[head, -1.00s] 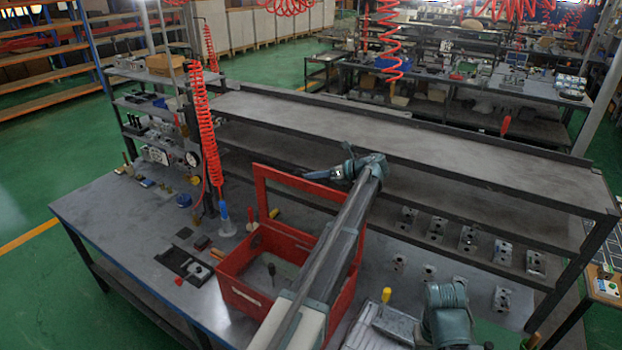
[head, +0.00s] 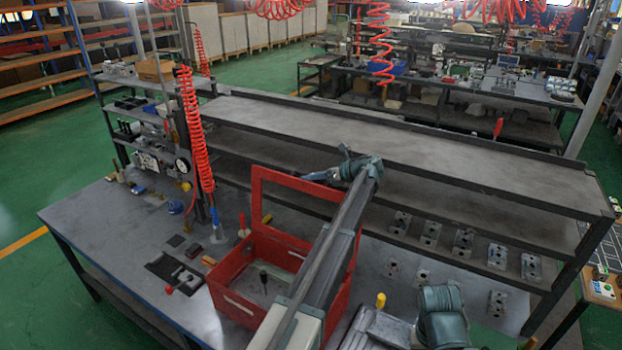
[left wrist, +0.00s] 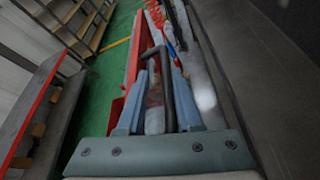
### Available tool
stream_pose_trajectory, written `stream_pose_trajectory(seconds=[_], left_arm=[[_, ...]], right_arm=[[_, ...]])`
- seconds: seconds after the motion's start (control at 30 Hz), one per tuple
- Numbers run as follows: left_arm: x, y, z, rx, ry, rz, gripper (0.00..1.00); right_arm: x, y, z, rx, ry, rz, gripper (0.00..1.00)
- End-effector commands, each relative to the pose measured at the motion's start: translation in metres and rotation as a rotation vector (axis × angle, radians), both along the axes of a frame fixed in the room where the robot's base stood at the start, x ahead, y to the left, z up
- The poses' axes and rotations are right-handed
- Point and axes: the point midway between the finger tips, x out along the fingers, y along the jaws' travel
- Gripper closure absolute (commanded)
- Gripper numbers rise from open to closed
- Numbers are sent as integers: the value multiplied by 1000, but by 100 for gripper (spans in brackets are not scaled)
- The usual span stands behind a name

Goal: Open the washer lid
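The washer is a red open box (head: 237,306) on the blue-grey table in the head view. Its red frame-like lid (head: 257,215) stands up at the back, partly hidden behind my left arm. My left gripper (head: 318,175) is at the lid's top edge, pointing left. In the left wrist view its two blue fingers (left wrist: 160,85) are apart, with a dark bent bar (left wrist: 168,90) between them. A red edge (left wrist: 134,55) runs past the left finger. I cannot tell whether the fingers touch the bar. My right gripper does not show; only teal right arm parts do.
A dark tray (head: 175,272) lies left of the washer. A long grey shelf (head: 400,140) stands behind it, with several metal valve blocks (head: 463,243) at the right. A red coiled hose (head: 190,130) hangs at the left.

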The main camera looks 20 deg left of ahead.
Motion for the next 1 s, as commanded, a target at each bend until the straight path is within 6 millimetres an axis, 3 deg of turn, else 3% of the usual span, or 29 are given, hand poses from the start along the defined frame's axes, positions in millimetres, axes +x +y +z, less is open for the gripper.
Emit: stream_pose_trajectory(seconds=[0.43, 1.0], left_arm=[[1, -9, 5, -2, 0, -2, 55], [7, -111, 46, 0, 1, -2, 55]], right_arm=[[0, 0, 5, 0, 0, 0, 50], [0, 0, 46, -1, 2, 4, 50]])
